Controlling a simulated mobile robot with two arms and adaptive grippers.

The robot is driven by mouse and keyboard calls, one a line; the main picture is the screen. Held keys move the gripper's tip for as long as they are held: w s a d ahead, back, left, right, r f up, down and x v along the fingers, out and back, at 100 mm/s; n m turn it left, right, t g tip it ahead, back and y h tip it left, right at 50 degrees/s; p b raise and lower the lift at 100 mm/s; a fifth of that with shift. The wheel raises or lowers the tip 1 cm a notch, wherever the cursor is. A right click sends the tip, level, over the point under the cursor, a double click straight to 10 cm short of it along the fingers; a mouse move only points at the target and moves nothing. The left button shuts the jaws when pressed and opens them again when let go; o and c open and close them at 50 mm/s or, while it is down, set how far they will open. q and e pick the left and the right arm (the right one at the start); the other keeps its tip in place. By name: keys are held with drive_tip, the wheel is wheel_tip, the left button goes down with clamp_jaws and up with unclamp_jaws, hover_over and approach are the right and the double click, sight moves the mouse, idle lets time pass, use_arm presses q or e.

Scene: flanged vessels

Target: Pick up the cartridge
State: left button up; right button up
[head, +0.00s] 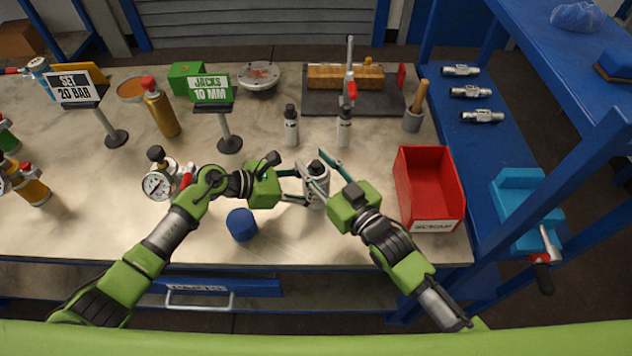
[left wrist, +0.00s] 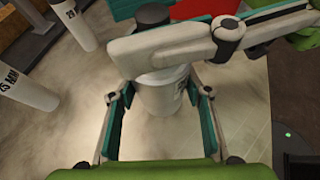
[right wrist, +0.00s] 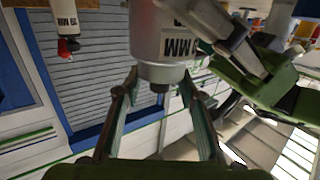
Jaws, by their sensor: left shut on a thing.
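The cartridge (head: 316,190) is a grey-white cylinder with a black top and dark lettering, upright over the front middle of the bench. It also shows in the left wrist view (left wrist: 163,92) and close up in the right wrist view (right wrist: 163,45). My left gripper (head: 303,187) is shut on its body from the left, one finger on each side. My right gripper (head: 316,166) comes from the right, its fingers apart near the cartridge's black end; I cannot tell whether they touch it. The fingers hide part of the cartridge. Whether its base touches the bench is unclear.
A blue cylinder (head: 242,224) and a pressure gauge (head: 158,184) stand to the left. A red bin (head: 431,187) stands to the right. Two similar small cylinders (head: 291,126) (head: 344,127) stand behind. A sign (head: 210,90) reads JACKS 10 MM.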

clamp_jaws()
wheel_tip(320, 180, up, 18)
idle(0.7)
use_arm(q)
drive_tip(key=o, duration=1)
drive_tip(key=shift+o, duration=0.2)
